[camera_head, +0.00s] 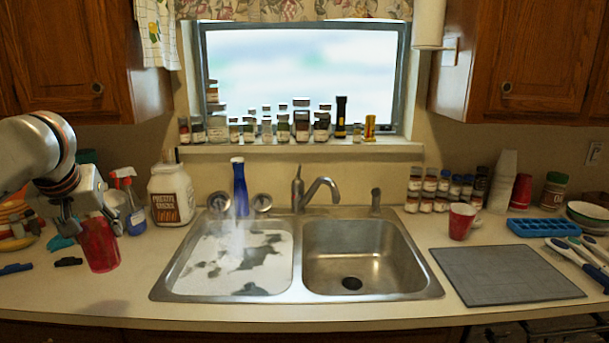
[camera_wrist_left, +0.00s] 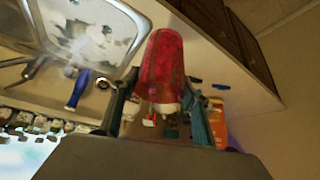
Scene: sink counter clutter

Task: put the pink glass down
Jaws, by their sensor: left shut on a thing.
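The pink glass (camera_head: 100,248) is a translucent red-pink tumbler over the left part of the counter, left of the sink. My left gripper (camera_head: 86,222) is shut on it near its upper part, coming in from the left. In the left wrist view the glass (camera_wrist_left: 163,68) sits between the two fingers of the gripper (camera_wrist_left: 163,112). The glass looks close to upright in the head view. I cannot tell whether its base touches the counter. My right gripper is in neither view.
A black clip-like item (camera_head: 68,262) and a blue one (camera_head: 16,269) lie left of the glass. A white jug (camera_head: 172,196) and a spray bottle (camera_head: 134,218) stand behind it. The counter (camera_head: 115,295) in front is bare. The double sink (camera_head: 298,255) lies to the right.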

